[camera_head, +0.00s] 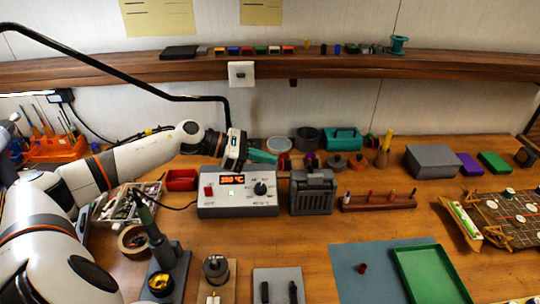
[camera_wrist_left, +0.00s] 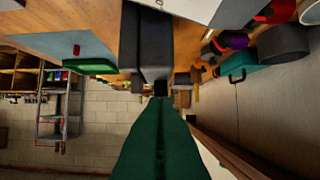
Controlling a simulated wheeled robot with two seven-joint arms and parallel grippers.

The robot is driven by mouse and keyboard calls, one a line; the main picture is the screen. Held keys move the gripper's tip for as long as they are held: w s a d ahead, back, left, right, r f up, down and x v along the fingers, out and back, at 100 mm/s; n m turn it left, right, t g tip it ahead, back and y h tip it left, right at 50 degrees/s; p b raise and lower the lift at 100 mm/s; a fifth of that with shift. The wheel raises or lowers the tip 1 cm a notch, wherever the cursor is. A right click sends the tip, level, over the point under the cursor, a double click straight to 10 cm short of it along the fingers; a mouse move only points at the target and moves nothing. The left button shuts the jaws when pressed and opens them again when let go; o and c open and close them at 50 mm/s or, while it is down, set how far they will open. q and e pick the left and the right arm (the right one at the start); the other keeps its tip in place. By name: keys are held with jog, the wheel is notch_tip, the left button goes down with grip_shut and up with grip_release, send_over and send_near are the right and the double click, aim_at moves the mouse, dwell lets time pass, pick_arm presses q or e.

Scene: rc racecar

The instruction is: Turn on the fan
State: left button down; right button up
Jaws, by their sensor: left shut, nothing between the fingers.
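The likely fan is a dark grey boxy unit (camera_head: 313,193) with a slatted front and a handle-like top, standing on the bench right of the white soldering station. A dark grey block (camera_wrist_left: 152,45) at the top middle of the left wrist view seems to be the same unit. My left gripper (camera_head: 265,157) has teal fingers and is shut and empty, just behind and left of the unit's top. Its green finger (camera_wrist_left: 160,140) fills the lower middle of the left wrist view. I cannot tell whether it touches the unit. No switch on the unit is clear. My right gripper is out of view.
The white soldering station (camera_head: 238,195) with a lit red display stands left of the unit. A wooden holder (camera_head: 378,201) is on its right. A teal case (camera_head: 343,139) and cans stand behind. A blue mat (camera_head: 350,270) and green tray (camera_head: 432,275) lie in front.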

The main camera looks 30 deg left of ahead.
aim_at(293, 173)
pick_arm(q)
jog(key=p+x, duration=0.2)
jog(key=x, duration=0.5)
jog(key=shift+r+p, duration=0.2)
jog(key=shift+p, duration=0.2)
jog(key=shift+w+d+f, duration=0.2)
jog(key=shift+d+f, duration=0.1)
